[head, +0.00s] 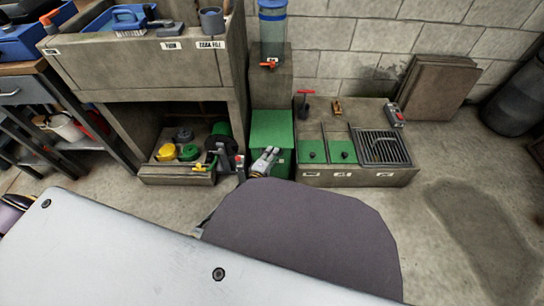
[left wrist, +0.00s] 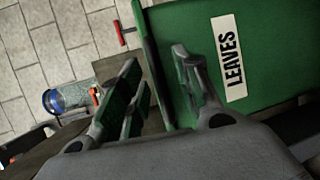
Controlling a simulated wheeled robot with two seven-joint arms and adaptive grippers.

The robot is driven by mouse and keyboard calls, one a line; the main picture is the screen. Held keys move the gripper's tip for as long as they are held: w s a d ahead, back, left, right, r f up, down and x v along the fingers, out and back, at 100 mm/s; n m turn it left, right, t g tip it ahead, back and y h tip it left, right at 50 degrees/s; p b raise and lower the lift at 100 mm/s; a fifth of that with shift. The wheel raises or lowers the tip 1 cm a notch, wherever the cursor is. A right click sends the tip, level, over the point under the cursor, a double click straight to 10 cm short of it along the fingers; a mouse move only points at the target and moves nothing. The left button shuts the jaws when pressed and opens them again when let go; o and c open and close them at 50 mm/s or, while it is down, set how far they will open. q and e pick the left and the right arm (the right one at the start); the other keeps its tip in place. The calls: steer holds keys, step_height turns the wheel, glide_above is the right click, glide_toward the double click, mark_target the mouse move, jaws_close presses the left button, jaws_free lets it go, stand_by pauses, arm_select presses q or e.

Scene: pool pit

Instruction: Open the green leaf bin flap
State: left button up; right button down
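The green leaf bin (head: 272,127) stands at the foot of a concrete pillar in the head view; its flap looks closed, with no gap visible. In the left wrist view a green panel (left wrist: 270,40) with a white "LEAVES" label (left wrist: 231,58) fills the right side. My left gripper (head: 268,157) is at the bin's front, covering part of it. Its two fingers (left wrist: 158,75) are spread, with a green bin edge visible behind the gap. Whether they touch it I cannot tell. My right gripper is not in view.
A low concrete bench with green lids (head: 342,152) and a grate (head: 382,148) stands right of the bin. A shelf with yellow and green items (head: 178,152) is left. A blue-topped clear canister (head: 272,30) stands above. Open floor lies to the right.

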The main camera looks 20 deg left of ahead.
arm_select(q)
steer(key=shift+w, duration=0.35)
steer(key=shift+c, duration=0.5)
jaws_close()
steer(key=shift+f, duration=0.1)
steer(key=shift+s, duration=0.1)
